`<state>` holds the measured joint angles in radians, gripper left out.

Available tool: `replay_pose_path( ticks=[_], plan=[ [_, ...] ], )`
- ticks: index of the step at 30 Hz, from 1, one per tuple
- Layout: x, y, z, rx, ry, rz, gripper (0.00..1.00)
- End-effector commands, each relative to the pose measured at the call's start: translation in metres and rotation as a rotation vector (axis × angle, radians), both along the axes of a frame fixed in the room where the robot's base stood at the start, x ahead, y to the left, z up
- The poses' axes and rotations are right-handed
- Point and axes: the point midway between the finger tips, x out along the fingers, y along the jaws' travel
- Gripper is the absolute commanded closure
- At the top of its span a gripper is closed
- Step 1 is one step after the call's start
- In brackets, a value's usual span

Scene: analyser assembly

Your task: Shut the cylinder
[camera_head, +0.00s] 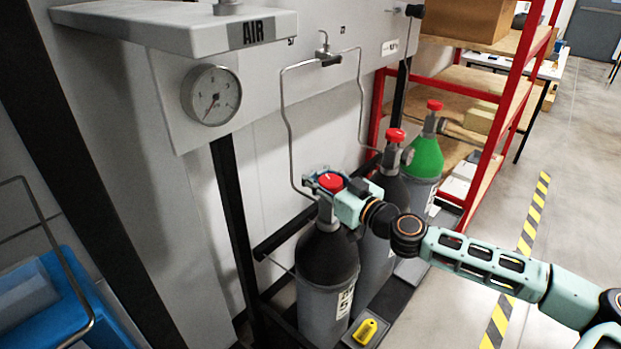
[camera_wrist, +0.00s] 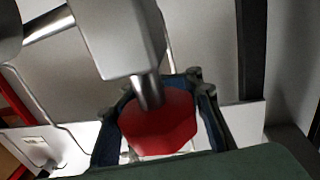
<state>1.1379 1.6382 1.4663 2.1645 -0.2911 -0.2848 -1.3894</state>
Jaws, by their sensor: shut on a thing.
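The nearest gas cylinder (camera_head: 328,268) stands upright, grey with a black shoulder, below the AIR panel. Its red valve knob (camera_head: 331,181) is on top. My gripper (camera_head: 325,183) is at that knob, coming from the right. In the wrist view the red knob (camera_wrist: 158,124) sits between the two fingers of my gripper (camera_wrist: 160,112), which are shut on it. A grey metal block with a short stem partly covers the knob there. A round pressure gauge (camera_head: 211,95) hangs on the panel, its needle pointing to the lower left.
A second dark cylinder (camera_head: 392,180) and a green-topped cylinder (camera_head: 427,158) stand close behind, both with red knobs. Thin metal pipes (camera_head: 287,130) run down the wall. A red shelf rack (camera_head: 515,85) stands behind. The floor to the right is clear.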

Motion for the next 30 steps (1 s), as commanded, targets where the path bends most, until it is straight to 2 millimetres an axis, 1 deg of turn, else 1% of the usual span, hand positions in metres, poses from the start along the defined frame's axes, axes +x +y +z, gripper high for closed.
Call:
replay_pose_path(
  ticks=[1, 30],
  plan=[
    [0.002, -0.005, -0.003, -0.007, 0.003, -0.034, 1.0],
    [0.012, -0.023, -0.003, -0.01, -0.003, -0.463, 1.0]
  ],
)
